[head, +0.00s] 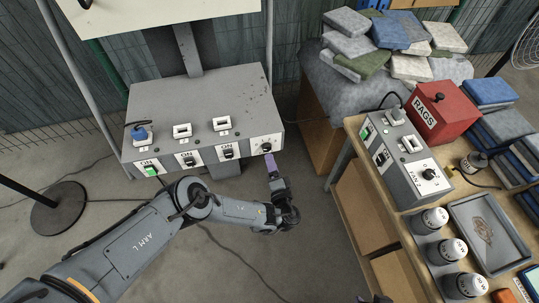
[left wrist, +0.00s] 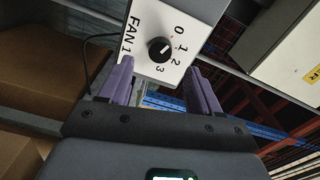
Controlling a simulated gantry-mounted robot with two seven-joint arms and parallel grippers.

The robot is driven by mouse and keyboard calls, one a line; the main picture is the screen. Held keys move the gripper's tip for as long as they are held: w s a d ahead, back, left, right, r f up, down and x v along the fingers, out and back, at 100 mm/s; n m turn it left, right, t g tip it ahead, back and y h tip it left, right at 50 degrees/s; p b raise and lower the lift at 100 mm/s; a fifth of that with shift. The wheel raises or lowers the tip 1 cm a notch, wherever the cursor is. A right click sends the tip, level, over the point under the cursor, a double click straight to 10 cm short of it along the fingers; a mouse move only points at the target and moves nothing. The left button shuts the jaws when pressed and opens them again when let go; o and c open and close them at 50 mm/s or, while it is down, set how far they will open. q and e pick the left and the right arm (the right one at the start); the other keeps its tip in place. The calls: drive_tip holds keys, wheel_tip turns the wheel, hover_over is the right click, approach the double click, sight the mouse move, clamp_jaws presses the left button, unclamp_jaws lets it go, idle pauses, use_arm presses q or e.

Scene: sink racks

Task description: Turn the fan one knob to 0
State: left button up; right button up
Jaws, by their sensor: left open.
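The fan one knob (left wrist: 158,49) is black and round on a white plate marked FAN 1, with 0, 1, 2 and 3 around it. Its pointer mark seems to lie near 0 and 1; exactly which is too small to tell. In the head view the knob (head: 266,147) is at the right end of the grey panel box's front. My left gripper (head: 271,163) is open just in front of it. In the left wrist view its purple fingers (left wrist: 158,78) are apart and empty, below the knob in the picture and not closed on it. A dark tip at the head view's bottom edge may be my right gripper (head: 376,299).
The grey panel box (head: 200,95) also carries several switches and a blue-capped control (head: 140,132). At right, a wooden bench (head: 400,222) holds a second control box (head: 400,150), a red RAGS box (head: 440,112) and several canisters. The floor between is mostly clear.

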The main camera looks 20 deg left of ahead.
use_arm(q)
drive_tip(key=p+v, duration=0.1)
drive_tip(key=v, duration=0.5)
idle(0.3)
